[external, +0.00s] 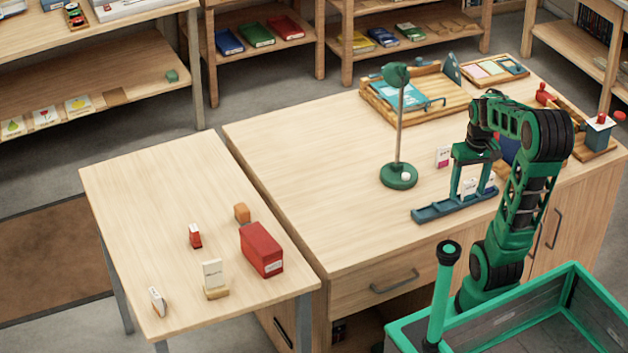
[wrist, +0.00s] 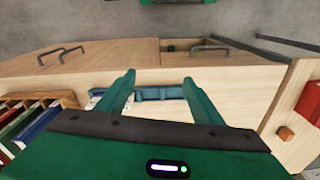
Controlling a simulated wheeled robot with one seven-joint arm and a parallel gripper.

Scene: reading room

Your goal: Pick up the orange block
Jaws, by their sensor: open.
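The orange block (external: 242,213) sits on the smaller left table, just behind a larger red box (external: 262,249). In the wrist view the orange block (wrist: 286,132) shows at the right, with part of the red box (wrist: 311,101) beside it. My gripper (external: 473,190) is over the larger desk, well to the right of the block, its fingers pointing down above a blue tray (external: 433,214). In the wrist view my gripper (wrist: 159,77) has its two fingers wide apart with nothing held between them.
A green lamp (external: 399,176) stands on the desk between my gripper and the left table. A small red-and-white item (external: 195,236), a card on a stand (external: 212,274) and a small white item (external: 157,301) are near the block. The left table's back half is clear.

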